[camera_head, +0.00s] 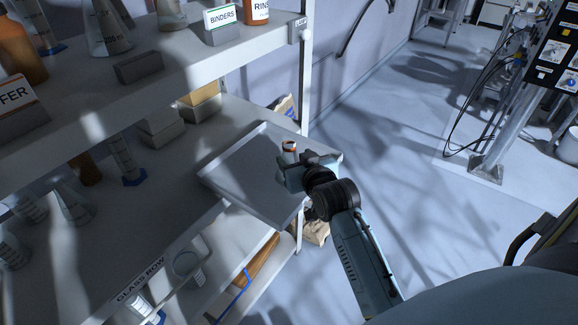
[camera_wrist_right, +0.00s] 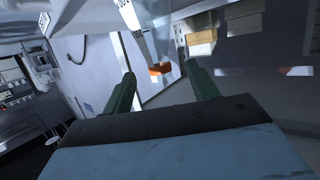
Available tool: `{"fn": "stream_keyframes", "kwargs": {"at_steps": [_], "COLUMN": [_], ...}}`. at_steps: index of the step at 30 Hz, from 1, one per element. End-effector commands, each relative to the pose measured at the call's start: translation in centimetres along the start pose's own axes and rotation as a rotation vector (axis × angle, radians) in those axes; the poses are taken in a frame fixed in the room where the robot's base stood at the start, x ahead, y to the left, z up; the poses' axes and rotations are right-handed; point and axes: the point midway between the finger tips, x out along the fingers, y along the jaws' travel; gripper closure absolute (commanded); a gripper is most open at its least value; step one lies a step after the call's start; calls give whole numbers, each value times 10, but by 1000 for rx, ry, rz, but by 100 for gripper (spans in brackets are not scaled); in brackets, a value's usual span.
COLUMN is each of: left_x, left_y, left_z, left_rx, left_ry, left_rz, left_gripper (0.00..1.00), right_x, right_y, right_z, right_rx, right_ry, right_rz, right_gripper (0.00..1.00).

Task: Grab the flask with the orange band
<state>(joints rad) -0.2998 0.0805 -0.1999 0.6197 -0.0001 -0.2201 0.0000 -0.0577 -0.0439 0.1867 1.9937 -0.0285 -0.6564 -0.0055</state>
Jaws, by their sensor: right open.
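The flask with the orange band (camera_head: 289,147) stands near the right end of the white tray on the middle shelf, partly hidden behind my right gripper (camera_head: 296,166). In the right wrist view the orange band (camera_wrist_right: 160,69) shows between and beyond the two green fingertips of the right gripper (camera_wrist_right: 161,72). The right gripper is open, with its fingers spread and nothing visibly held. I cannot tell the exact gap between the fingers and the flask. My left gripper is not in view.
The white tray (camera_head: 240,178) is otherwise bare. A shelf post (camera_head: 306,80) stands behind it. Clear flasks (camera_head: 72,205) and a cylinder (camera_head: 122,158) stand to the left. The upper shelf (camera_head: 165,72) holds bottles and signs. Open floor lies to the right.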

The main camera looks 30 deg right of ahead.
Motion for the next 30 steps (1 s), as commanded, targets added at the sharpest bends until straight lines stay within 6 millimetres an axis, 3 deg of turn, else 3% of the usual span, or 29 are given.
{"fn": "stream_keyframes", "kwargs": {"at_steps": [3, 11, 21, 30], "left_x": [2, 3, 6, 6], "left_y": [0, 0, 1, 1], "left_z": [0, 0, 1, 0], "left_rx": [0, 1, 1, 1], "left_ry": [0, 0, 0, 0], "left_rz": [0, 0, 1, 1], "left_gripper": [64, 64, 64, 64], "right_x": [18, 36, 77, 81], "right_y": [0, 1, 3, 3], "right_z": [0, 0, 1, 0], "right_rx": [-1, -1, 0, -1], "right_ry": [1, 0, -2, -1], "right_rz": [0, -1, -1, -1], "right_gripper": [41, 41, 41, 41]}}
